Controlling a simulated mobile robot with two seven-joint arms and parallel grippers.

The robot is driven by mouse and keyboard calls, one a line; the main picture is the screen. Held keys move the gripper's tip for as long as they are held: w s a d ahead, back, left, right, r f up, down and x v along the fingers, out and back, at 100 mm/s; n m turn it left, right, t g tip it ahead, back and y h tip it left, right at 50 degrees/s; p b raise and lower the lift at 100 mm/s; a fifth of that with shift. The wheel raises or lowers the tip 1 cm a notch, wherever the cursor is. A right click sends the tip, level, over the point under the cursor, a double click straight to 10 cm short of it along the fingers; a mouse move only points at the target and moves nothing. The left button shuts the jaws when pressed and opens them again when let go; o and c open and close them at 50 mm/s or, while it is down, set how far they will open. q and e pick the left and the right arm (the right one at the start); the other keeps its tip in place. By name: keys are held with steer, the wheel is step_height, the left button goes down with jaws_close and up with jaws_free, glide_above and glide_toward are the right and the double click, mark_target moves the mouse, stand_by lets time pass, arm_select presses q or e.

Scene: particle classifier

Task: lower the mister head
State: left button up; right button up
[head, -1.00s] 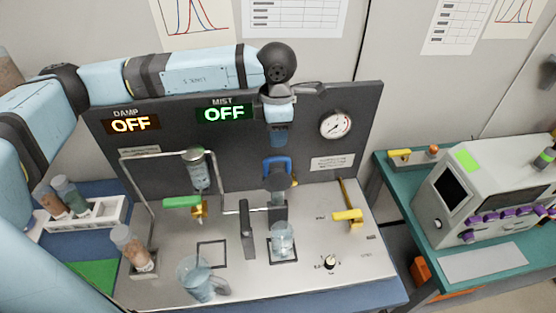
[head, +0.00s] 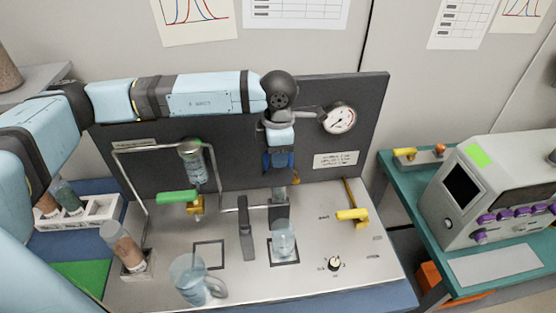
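The mister head is mostly hidden behind my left gripper (head: 280,168). Some of its blue handle (head: 292,160) shows beside the fingers, in front of the dark back panel. The gripper points down at the handle; whether its fingers are shut on it is hard to tell. Below stands a clear glass cup (head: 284,238) inside a dark square outline on the metal deck, next to a dark upright post (head: 245,232). My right gripper is not in view.
A pressure gauge (head: 339,118) is right of my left wrist. A yellow-handled lever (head: 352,214), a black-and-white knob (head: 334,264) and a green-handled valve (head: 178,197) are on the machine. A glass mug (head: 190,280) stands at the front; a tube of brown grains (head: 124,243) stands left.

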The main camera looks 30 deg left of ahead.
arm_select(q)
steer(key=c, duration=0.6)
steer(key=shift+s+d, duration=0.3)
steer(key=shift+s, duration=0.1)
steer(key=shift+s+d, duration=0.45)
steer(key=shift+s, duration=0.1)
